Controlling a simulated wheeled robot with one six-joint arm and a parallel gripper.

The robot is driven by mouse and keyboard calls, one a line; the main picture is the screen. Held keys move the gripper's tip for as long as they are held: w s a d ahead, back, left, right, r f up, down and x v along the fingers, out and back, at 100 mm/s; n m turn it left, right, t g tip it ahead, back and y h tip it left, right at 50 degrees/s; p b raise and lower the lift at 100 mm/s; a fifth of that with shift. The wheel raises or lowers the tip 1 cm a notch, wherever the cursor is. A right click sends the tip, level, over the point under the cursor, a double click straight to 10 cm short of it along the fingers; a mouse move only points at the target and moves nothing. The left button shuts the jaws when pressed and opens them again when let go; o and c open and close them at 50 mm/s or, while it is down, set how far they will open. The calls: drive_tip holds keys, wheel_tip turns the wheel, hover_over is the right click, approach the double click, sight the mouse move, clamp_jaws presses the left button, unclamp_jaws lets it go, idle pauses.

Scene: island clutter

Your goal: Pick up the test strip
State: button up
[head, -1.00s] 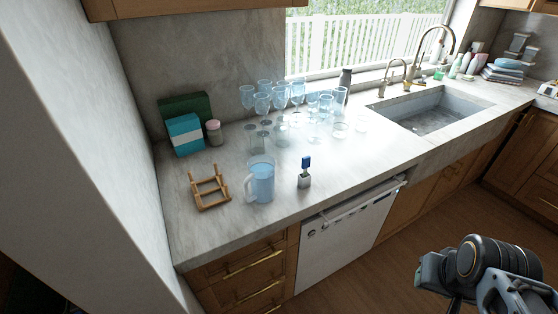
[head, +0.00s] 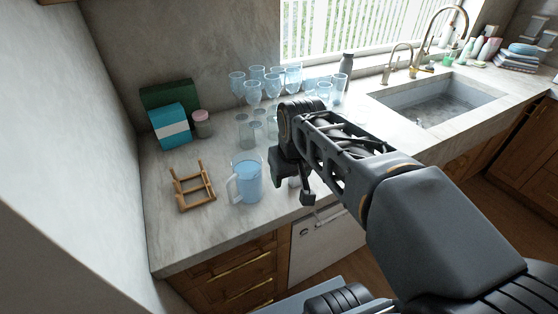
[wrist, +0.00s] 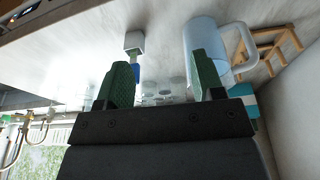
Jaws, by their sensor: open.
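The test strip (wrist: 136,71) shows as a small blue piece at a pale grey cube-shaped holder (wrist: 134,41) in the wrist view, which looks upside down. My gripper (wrist: 160,60) is open, with green-padded fingers and nothing between them. The strip lies between the fingers in the picture, close to the left one and partly overlapped by it. In the head view my arm hides the strip; only a pale bit of the holder (head: 294,183) shows by the fingers. I cannot tell the exact gap from fingers to strip.
A blue glass mug (head: 246,182) stands close to the left of my gripper; it also shows beside the right finger in the wrist view (wrist: 203,35). A wooden rack (head: 193,187) is farther left. Several glasses (head: 253,93) stand behind. The sink (head: 440,102) is at right.

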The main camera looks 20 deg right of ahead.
drive_tip(key=w+d+r+n+g, duration=0.1)
drive_tip(key=w+d+r, duration=0.2)
drive_tip(key=w+r, duration=0.15)
drive_tip(key=w+d+r+g, duration=0.2)
drive_tip(key=w+d+r, duration=0.15)
drive_tip(key=w, duration=0.25)
drive_tip(key=f, duration=0.5)
drive_tip(key=d+f+b, duration=0.1)
drive_tip(key=f, duration=0.2)
drive_tip(key=shift+w+f, duration=0.15)
drive_tip(key=shift+w, duration=0.15)
drive_tip(key=shift+a+f, duration=0.15)
drive_tip(key=shift+f, duration=2.8)
drive_tip(key=shift+c, duration=0.2)
drive_tip(key=c, duration=1)
drive_tip(key=shift+o, duration=0.2)
drive_tip(key=shift+r, duration=0.15)
